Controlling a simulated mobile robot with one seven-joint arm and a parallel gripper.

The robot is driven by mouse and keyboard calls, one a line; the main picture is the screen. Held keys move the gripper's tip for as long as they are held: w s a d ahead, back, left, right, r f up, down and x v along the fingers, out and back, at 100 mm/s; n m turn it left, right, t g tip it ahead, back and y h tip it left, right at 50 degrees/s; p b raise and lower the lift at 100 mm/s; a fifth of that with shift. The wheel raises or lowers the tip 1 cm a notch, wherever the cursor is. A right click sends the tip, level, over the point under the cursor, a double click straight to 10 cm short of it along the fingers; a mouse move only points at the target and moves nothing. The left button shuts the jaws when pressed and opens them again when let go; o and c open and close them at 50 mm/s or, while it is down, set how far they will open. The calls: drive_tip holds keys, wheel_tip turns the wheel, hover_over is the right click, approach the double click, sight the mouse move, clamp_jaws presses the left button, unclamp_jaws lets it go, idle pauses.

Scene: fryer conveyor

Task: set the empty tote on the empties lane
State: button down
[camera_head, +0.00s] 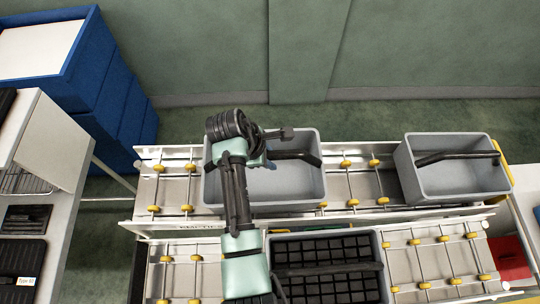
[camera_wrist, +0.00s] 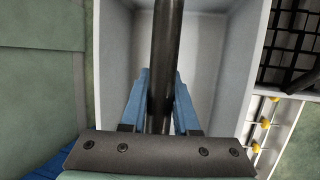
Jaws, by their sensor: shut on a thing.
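A grey empty tote (camera_head: 300,183) with a black bar handle (camera_head: 297,155) is at the far roller lane (camera_head: 345,182), left of its middle. My gripper (camera_head: 264,157) is over this tote. In the wrist view, the blue fingers of my gripper (camera_wrist: 161,78) are shut on the black handle (camera_wrist: 166,35), one on each side, and the grey tote (camera_wrist: 232,60) shows empty below. My arm hides part of the tote's left side. I cannot tell whether its bottom touches the rollers.
A second grey tote (camera_head: 464,181), seemingly empty, stands at the right end of the far lane. Bare rollers lie between the two totes. A tote with a black grid inside (camera_head: 384,268) sits on the near lane (camera_head: 430,258). Blue crates (camera_head: 118,105) stand at the left.

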drive_tip(key=shift+f+b, duration=0.4)
drive_tip(key=shift+f, duration=0.35)
